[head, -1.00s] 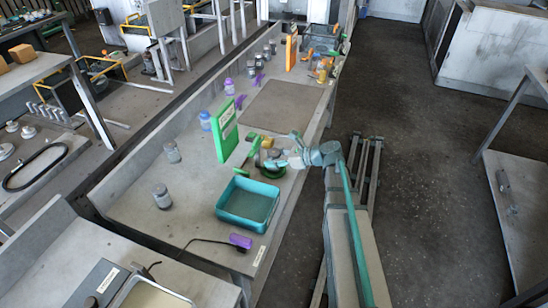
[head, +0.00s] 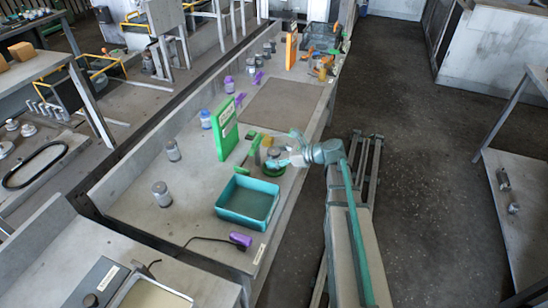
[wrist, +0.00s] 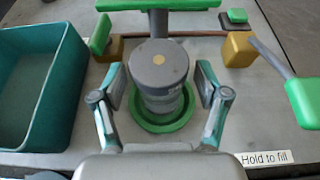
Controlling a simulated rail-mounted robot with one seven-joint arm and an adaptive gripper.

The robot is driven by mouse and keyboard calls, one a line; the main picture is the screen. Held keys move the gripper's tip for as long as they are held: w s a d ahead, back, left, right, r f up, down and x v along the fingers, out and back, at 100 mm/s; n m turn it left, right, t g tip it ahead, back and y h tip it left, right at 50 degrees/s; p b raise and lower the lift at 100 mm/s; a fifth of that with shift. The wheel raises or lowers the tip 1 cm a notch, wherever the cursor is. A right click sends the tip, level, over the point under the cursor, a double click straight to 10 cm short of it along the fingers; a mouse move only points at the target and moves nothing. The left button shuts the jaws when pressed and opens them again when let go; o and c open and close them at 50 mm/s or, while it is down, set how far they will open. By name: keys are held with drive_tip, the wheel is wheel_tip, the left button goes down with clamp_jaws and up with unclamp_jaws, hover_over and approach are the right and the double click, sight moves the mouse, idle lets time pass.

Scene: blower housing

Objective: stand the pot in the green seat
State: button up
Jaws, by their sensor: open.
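The pot (wrist: 158,72) is a grey cylinder with a flat lid and a small yellow dot on top. My gripper (wrist: 159,88) is open, one finger on each side of the pot, with visible gaps between fingers and pot. In the head view my gripper (head: 285,161) is beside the pot (head: 273,153) at the bench's right edge; contact is too small to judge there.
A teal tray (head: 247,202) sits close by, left of the seat in the wrist view. A green upright panel (head: 226,128) and green-handled fixtures (wrist: 165,5) stand around the seat. Several other jars (head: 162,194) stand along the bench. A grey mat (head: 282,105) is bare.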

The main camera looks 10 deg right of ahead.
drive_tip(key=b+v, duration=0.1)
drive_tip(key=v, duration=1)
drive_tip(key=shift+d+b, duration=0.15)
drive_tip(key=shift+b, duration=0.15)
drive_tip(key=shift+s, duration=0.1)
drive_tip(key=s+a+f+n+g+h, duration=0.1)
drive_tip(key=s+f+n+g+h, duration=0.1)
drive_tip(key=s+f+n, duration=0.5)
drive_tip(key=s+f+n+g+h, duration=0.2)
drive_tip(key=f+n, duration=0.1)
drive_tip(key=f, duration=0.7)
drive_tip(key=s+a+f+n+g+h, duration=0.1)
drive_tip(key=s+f+n+g+h, duration=0.1)
drive_tip(key=s+f+n, duration=0.5)
drive_tip(key=s+a+f+n+g+h, duration=0.1)
drive_tip(key=s+a+f+n+g, duration=0.1)
drive_tip(key=s+f, duration=0.4)
drive_tip(key=s+a+f+n+g+h, duration=0.2)
drive_tip(key=s+f, duration=0.5)
drive_tip(key=s, duration=0.5)
drive_tip(key=s+a+f+n+g+h, duration=0.2)
drive_tip(key=s+f, duration=0.4)
drive_tip(key=s, duration=0.4)
drive_tip(key=shift+a+f+n+g, duration=0.3)
drive_tip(key=shift+a+n+g, duration=0.45)
drive_tip(key=shift+g, duration=0.25)
